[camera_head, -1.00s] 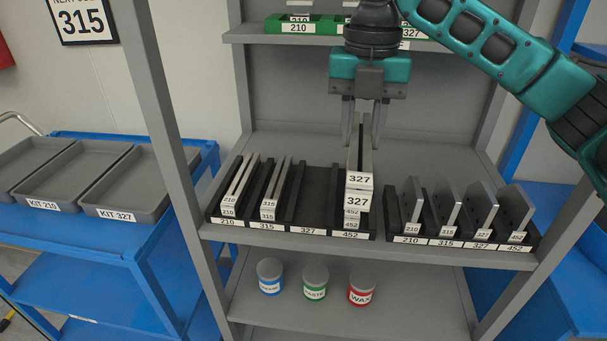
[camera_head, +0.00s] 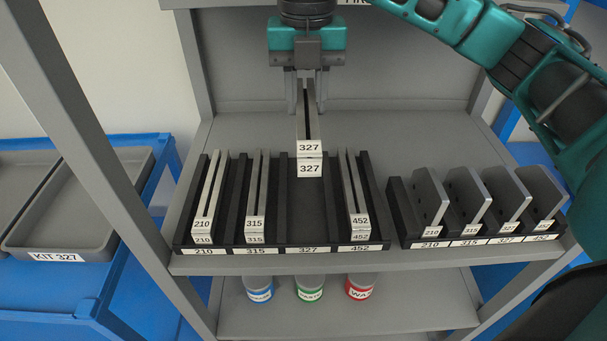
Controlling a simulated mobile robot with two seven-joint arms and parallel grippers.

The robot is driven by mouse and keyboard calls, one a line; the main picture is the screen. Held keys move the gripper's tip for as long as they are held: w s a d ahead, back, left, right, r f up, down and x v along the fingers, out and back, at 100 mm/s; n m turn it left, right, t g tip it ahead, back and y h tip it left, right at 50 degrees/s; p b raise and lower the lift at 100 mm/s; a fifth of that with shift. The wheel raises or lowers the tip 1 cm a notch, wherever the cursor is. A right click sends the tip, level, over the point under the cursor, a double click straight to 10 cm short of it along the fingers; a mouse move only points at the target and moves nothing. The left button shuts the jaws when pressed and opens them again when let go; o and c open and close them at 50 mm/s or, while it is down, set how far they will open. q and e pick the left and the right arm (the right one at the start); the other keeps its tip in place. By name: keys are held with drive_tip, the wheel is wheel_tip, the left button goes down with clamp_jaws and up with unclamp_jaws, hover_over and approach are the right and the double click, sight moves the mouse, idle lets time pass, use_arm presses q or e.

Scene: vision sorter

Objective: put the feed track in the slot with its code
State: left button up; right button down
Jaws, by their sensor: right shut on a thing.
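The feed track (camera_head: 308,130) is a grey bar with white 327 labels on its near end. My right gripper (camera_head: 306,98) is shut on it and holds it above the black slot rack (camera_head: 280,247). The track hangs over the rack's empty slot labelled 327 (camera_head: 308,215), apart from the slot floor as far as I can see. The slots labelled 210, 315 and 452 hold tracks with matching codes: the 210 track (camera_head: 207,195), the 315 track (camera_head: 256,190) and the 452 track (camera_head: 353,195). My left gripper is out of view.
A second black rack (camera_head: 397,215) on the right holds several grey plates (camera_head: 467,195). Blue, green and red labelled jars (camera_head: 310,288) stand on the lower shelf. A grey KIT 327 tray (camera_head: 70,215) sits on the blue cart at left. The shelf's left post (camera_head: 100,170) stands near.

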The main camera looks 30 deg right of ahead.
wheel_tip(320, 180, down, 9)
drive_tip(key=shift+f+b, duration=0.2)
drive_tip(key=shift+b, duration=0.35)
wheel_tip(320, 180, down, 5)
drive_tip(key=shift+b, duration=0.35)
drive_tip(key=shift+w+f, duration=0.1)
drive_tip(key=shift+f, duration=0.05)
drive_tip(key=c, duration=1.1)
unclamp_jaws()
drive_tip(key=shift+f, duration=0.1)
